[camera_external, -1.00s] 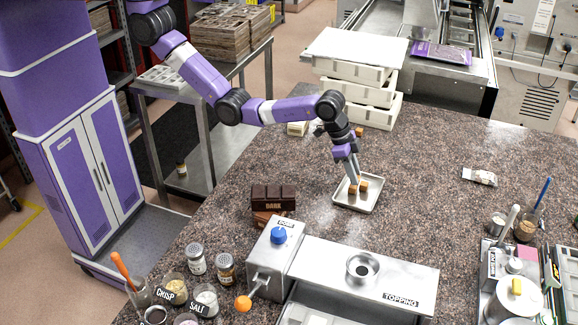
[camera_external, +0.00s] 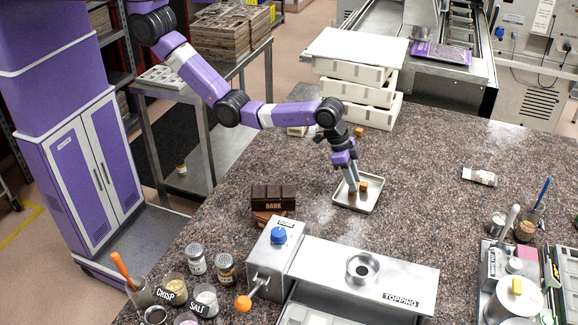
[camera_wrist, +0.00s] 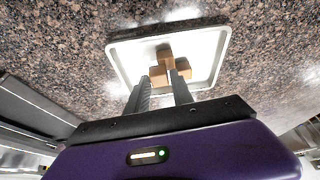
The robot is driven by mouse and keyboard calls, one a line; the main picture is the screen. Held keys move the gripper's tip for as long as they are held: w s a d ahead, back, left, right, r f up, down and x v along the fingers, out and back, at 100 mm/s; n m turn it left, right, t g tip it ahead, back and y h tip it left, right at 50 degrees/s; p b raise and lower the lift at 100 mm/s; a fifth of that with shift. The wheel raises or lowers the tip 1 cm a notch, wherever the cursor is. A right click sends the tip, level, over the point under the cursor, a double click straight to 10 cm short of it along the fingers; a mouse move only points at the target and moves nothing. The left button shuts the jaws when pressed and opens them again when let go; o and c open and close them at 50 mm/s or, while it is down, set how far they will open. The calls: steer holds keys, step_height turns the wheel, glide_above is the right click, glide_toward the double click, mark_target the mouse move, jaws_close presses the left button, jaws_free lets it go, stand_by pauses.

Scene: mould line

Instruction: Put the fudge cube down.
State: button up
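The shallow pale tray (camera_external: 344,204) lies on the speckled counter, and it also shows in the wrist view (camera_wrist: 121,56). My gripper (camera_external: 352,188) points down into the tray. In the wrist view my gripper (camera_wrist: 158,78) has a brown fudge cube (camera_wrist: 158,75) between its fingertips, with both fingers close against its sides. This cube is low in the tray; whether it touches the tray floor cannot be told. Other brown cubes sit beside it, one to the right (camera_wrist: 184,67) and one farther off (camera_wrist: 165,51). In the external view one cube (camera_external: 363,186) shows right of the fingers.
Dark chocolate bars (camera_external: 273,198) stand left of the tray. White stacked moulds (camera_external: 362,90) stand behind it, with another small brown cube (camera_external: 359,132) near them. The topping machine (camera_external: 365,280) is in front.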

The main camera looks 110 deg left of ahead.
steer(key=shift+o, duration=1.1)
steer(key=shift+r, duration=0.15)
steer(key=v, duration=1.3)
steer(key=shift+b, duration=0.45)
steer(key=shift+w, duration=0.25)
